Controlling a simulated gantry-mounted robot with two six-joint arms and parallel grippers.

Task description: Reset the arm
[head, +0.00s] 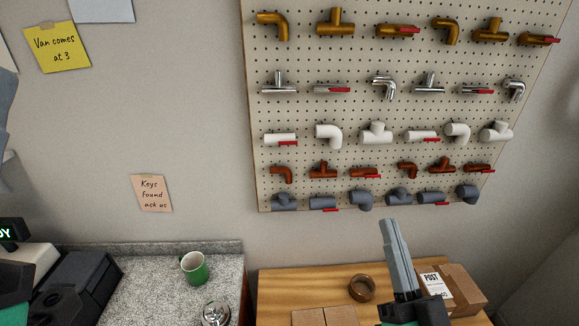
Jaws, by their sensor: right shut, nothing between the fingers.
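My right gripper (388,223) points up in the lower right part of the head view. Its long grey fingers are together, with nothing between them, in front of the wall below the pegboard. Its dark and green body is cut off by the bottom edge. Of my left arm, only dark and green parts show at the lower left edge. I cannot make out its fingertips.
A pegboard (352,105) holds rows of pipe fittings. A green mug (194,268) stands on the speckled counter (150,268). A brown tape roll (362,288) and cardboard boxes (463,284) lie on the wooden table (290,282), near the right gripper.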

